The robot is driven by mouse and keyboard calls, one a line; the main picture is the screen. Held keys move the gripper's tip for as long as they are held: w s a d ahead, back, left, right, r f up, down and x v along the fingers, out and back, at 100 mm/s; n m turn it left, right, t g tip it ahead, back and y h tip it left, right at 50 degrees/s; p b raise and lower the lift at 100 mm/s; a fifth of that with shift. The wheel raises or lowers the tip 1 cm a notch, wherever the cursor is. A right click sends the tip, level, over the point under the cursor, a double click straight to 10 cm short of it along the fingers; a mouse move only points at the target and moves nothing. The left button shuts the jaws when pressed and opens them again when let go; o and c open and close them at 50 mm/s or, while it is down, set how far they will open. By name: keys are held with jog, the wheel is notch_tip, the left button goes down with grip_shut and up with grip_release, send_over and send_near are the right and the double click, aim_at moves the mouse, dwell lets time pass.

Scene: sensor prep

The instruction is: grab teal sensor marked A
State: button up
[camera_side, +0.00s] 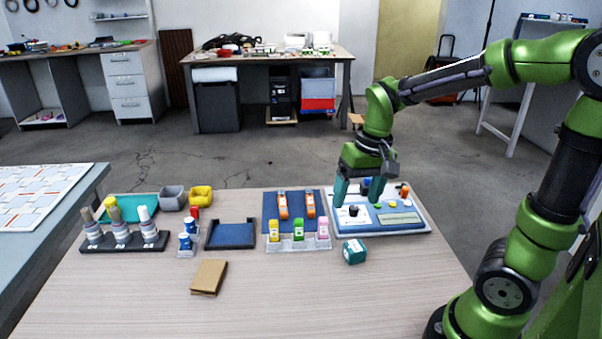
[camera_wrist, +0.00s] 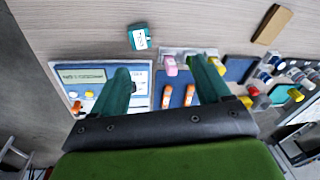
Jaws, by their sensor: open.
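The teal sensor (camera_side: 355,251) is a small teal block with a white label. It lies on the wooden table in front of the grey-and-blue panel, and the letter on it is too small to read. In the wrist view the teal sensor (camera_wrist: 139,37) lies beyond my fingertips, near the top of the picture. My gripper (camera_side: 358,196) has teal fingers, spread apart and empty, above the left part of the panel, behind the sensor. In the wrist view my gripper (camera_wrist: 163,72) shows both fingers apart with nothing between them.
The panel (camera_side: 416,225) with knobs and a display stands close behind the sensor. A clear rack (camera_side: 298,245) with several coloured pieces is to its left. A brown block (camera_side: 208,277) lies further left. The table's front right is clear.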

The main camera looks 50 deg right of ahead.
jog(key=w+d+g, duration=0.1)
jog(key=d, duration=0.2)
send_over(355, 245)
jog(key=shift+m+g+h, duration=0.3)
jog(key=f, duration=1.1)
jog(key=shift+s+a+f, duration=0.1)
jog(key=shift+s+f, duration=0.05)
jog(key=shift+s, duration=0.05)
jog(key=shift+w+f, duration=0.1)
jog(key=shift+f, duration=2.9)
jog(key=shift+c, duration=0.2)
jog(key=shift+r, duration=0.1)
jog(key=c, duration=1.1)
